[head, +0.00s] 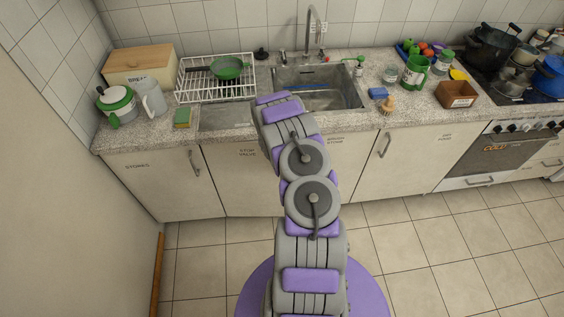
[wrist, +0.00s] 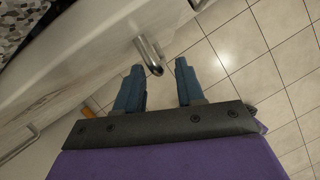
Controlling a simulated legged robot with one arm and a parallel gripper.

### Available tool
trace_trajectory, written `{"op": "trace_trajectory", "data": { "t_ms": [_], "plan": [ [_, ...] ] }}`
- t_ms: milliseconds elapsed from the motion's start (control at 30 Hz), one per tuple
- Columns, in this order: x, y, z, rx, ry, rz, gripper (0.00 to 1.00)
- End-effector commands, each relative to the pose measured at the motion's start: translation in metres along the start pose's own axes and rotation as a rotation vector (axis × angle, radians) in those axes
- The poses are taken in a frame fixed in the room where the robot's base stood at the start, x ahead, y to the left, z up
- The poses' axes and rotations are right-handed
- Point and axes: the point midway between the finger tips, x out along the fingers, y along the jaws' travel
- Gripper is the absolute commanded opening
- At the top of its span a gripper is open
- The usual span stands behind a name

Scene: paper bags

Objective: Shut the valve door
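The valve door (head: 238,185), a cream cupboard door labelled "STOP VALVE", is below the counter left of my arm in the head view. Its visible part looks about level with its neighbours; my arm hides its right side, so I cannot tell whether it is fully shut. My gripper is hidden in the head view. In the wrist view my gripper (wrist: 160,68) is open, its two blue-grey fingers apart. A metal bar handle (wrist: 148,54) on a cream door front reaches near the gap between the fingertips. No grip on it shows. The label of that door is out of view.
The "STORES" door (head: 155,190) is to the left and another handled door (head: 400,160) to the right. The counter (head: 340,118) above holds a sink (head: 335,95) and kitchenware. The tiled floor (head: 440,240) is clear. A wooden strip (head: 157,275) lies along the left wall.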

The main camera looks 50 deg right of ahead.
Motion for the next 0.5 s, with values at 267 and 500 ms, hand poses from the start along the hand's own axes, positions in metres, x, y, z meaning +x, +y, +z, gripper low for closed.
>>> {"op": "trace_trajectory", "data": {
  "t_ms": [267, 500],
  "plan": [
    [-0.044, 0.0, 0.002, -0.002, -0.001, -0.001, 0.38],
    [-0.085, 0.001, 0.002, 0.0, -0.001, 0.002, 0.38]
  ]
}}
